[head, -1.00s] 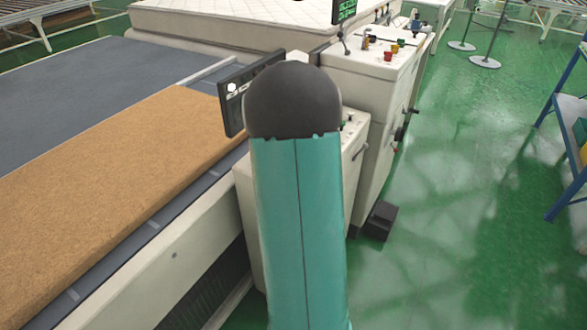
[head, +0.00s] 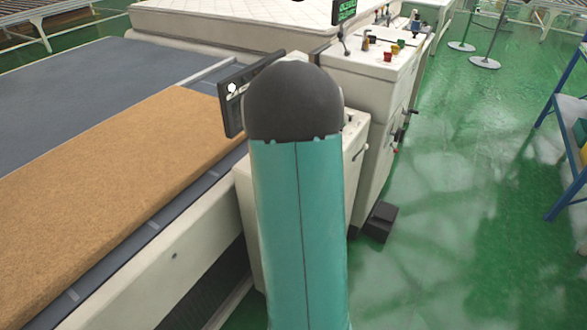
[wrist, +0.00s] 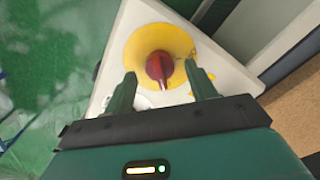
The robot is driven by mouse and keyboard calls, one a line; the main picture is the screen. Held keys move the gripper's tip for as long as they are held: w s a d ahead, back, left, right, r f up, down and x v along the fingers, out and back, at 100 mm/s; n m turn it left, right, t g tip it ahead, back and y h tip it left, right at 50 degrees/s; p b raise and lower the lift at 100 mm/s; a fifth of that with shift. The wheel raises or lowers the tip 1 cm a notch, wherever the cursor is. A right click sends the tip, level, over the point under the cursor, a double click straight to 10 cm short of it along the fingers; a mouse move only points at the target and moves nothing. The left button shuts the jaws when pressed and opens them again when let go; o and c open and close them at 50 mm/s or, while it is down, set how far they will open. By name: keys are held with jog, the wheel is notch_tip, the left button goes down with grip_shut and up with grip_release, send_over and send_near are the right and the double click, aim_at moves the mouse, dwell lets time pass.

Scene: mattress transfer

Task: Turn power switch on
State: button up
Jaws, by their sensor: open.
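The power switch (wrist: 160,66) is a red rotary knob on a round yellow plate (wrist: 141,44), seen in the wrist view on top of a white cabinet (wrist: 112,62). My gripper (wrist: 158,78) is open. Its two green fingers stand on either side of the knob, with a gap showing on both sides; I cannot tell how far above the knob they are. In the head view my own arm hides the gripper and the switch. The white cabinet (head: 357,140) shows partly behind the arm.
A brown slab (head: 110,165) lies on the conveyor at the left. A taller control cabinet (head: 368,68) with coloured buttons stands behind. A black box (head: 379,221) sits on the floor beside it. The green floor at the right is open up to a blue shelf rack (head: 566,130).

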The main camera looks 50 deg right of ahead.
notch_tip(320, 180, up, 12)
dwell(0.3)
jog(key=shift+a, duration=0.1)
dwell(0.4)
jog(key=w+a+r+n+t, duration=0.1)
jog(key=a+r+n, duration=0.15)
jog(key=a, duration=0.95)
jog(key=w+a+r+n+t, duration=0.1)
jog(key=a+r+n+t, duration=0.15)
jog(key=a, duration=0.95)
jog(key=s+a+f+n+t, duration=0.1)
jog(key=s+a, duration=0.3)
jog(key=a, duration=0.4)
jog(key=s+a+f+n+t, duration=0.1)
jog(key=s+a+f+n, duration=0.1)
jog(key=s+a, duration=0.3)
jog(key=a, duration=0.4)
jog(key=shift+s+a+f, duration=0.15)
jog(key=shift+s+f, duration=0.05)
jog(key=shift+s, duration=0.1)
jog(key=c, duration=0.4)
jog(key=shift+c, duration=0.2)
